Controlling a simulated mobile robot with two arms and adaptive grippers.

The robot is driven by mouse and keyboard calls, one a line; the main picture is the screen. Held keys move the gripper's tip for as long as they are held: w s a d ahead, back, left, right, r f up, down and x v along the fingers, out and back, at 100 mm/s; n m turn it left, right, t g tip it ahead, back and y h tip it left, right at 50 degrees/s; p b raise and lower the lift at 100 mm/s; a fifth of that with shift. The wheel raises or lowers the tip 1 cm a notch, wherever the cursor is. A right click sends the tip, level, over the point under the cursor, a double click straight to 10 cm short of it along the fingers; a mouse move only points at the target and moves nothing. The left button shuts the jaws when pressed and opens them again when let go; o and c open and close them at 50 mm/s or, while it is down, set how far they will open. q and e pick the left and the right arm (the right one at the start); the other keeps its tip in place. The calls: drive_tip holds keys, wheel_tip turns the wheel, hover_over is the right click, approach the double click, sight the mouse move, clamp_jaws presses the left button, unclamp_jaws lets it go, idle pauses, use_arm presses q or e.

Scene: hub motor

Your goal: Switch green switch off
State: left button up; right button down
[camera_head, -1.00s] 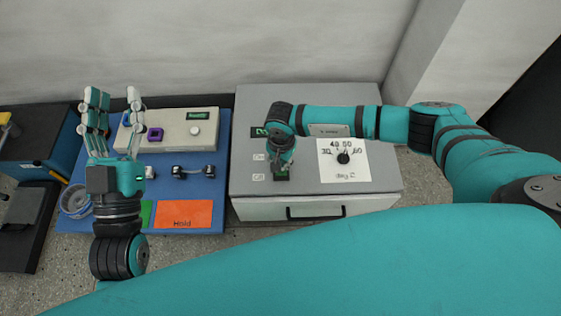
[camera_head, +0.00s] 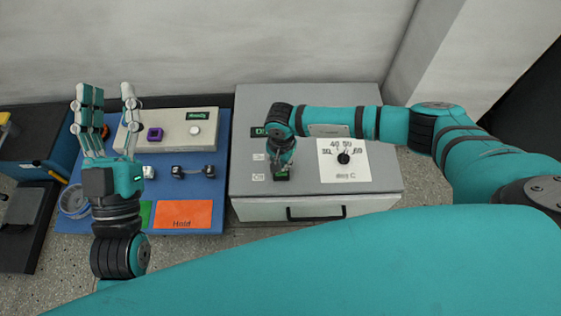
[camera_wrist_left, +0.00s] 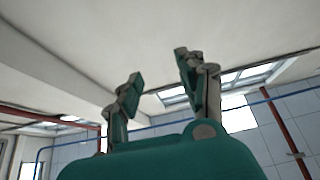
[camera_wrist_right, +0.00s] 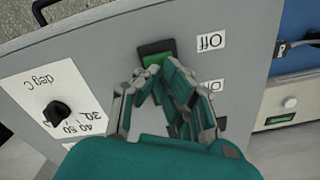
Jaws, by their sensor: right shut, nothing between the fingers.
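The green switch (camera_wrist_right: 152,58) sits in a dark frame on the grey box's top in the right wrist view, beside the Off label (camera_wrist_right: 211,41). The On label (camera_wrist_right: 211,86) is farther down. My right gripper (camera_wrist_right: 153,74) is shut and empty, its fingertips at the switch's edge; whether they touch it I cannot tell. In the head view, my right gripper (camera_head: 281,172) points down and mostly hides the switch. My left gripper (camera_head: 105,95) is raised with fingers apart and empty; they also show apart in the left wrist view (camera_wrist_left: 158,80).
The grey box (camera_head: 240,195) carries a temperature dial (camera_head: 344,158) and has a front handle (camera_head: 316,212). To its left, a blue board (camera_head: 217,150) holds a light panel (camera_head: 172,137), small metal parts and an orange Hold area (camera_head: 184,214). A wall stands behind.

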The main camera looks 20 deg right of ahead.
use_arm(q)
drive_tip(key=shift+s+a+r+t+h+b, duration=0.1)
drive_tip(key=shift+s+r+t+h+b, duration=0.35)
drive_tip(key=shift+s+r+t, duration=0.75)
use_arm(e)
drive_tip(key=shift+f, duration=0.5)
idle(0.6)
